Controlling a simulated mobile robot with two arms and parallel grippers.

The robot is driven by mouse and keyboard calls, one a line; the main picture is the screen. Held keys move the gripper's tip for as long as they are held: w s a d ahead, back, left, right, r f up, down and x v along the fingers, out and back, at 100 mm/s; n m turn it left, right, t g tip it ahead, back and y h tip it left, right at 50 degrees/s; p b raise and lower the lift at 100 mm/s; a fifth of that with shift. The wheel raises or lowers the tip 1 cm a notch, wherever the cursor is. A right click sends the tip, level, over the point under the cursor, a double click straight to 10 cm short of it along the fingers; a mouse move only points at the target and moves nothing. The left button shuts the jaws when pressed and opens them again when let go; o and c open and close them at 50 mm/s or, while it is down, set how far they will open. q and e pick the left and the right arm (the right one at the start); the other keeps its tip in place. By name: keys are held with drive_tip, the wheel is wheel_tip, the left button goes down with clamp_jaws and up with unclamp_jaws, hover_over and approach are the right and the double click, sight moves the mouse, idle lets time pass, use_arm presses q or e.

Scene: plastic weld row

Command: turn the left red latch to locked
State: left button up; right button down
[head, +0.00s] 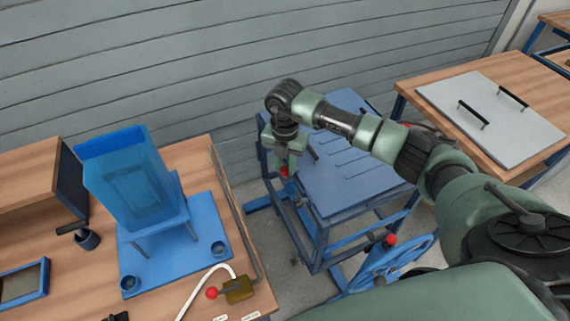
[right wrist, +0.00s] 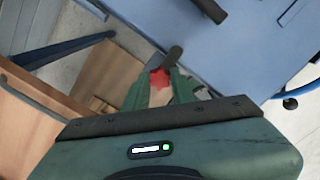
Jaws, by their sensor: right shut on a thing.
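The left red latch (head: 284,171) is on the left front side of a blue metal stand (head: 345,185) with a ribbed top. My right gripper (head: 285,160) reaches down over it from above and is shut on it. In the right wrist view the red latch (right wrist: 160,79) shows between the two fingertips, with a dark rod beside it. The fingers hide part of the latch, and I cannot tell its exact angle. A second red knob (head: 391,240) is at the stand's right front. My left gripper is not in view.
A wooden table at left holds a blue translucent bin (head: 135,180) on a blue base and a red-knobbed brass box (head: 238,290). A wooden table at right carries a grey lid (head: 490,110) with two handles. A blue handwheel (head: 390,268) is at the stand's front.

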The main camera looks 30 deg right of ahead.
sight(285, 169)
drive_tip(key=shift+w+m, duration=0.1)
drive_tip(key=shift+m, duration=0.2)
drive_tip(key=c, duration=1.2)
unclamp_jaws()
drive_tip(key=shift+o, duration=0.2)
drive_tip(key=shift+r, duration=0.15)
wheel_tip(285, 169, up, 8)
drive_tip(key=shift+f+b, duration=0.2)
drive_tip(key=shift+b, duration=0.55)
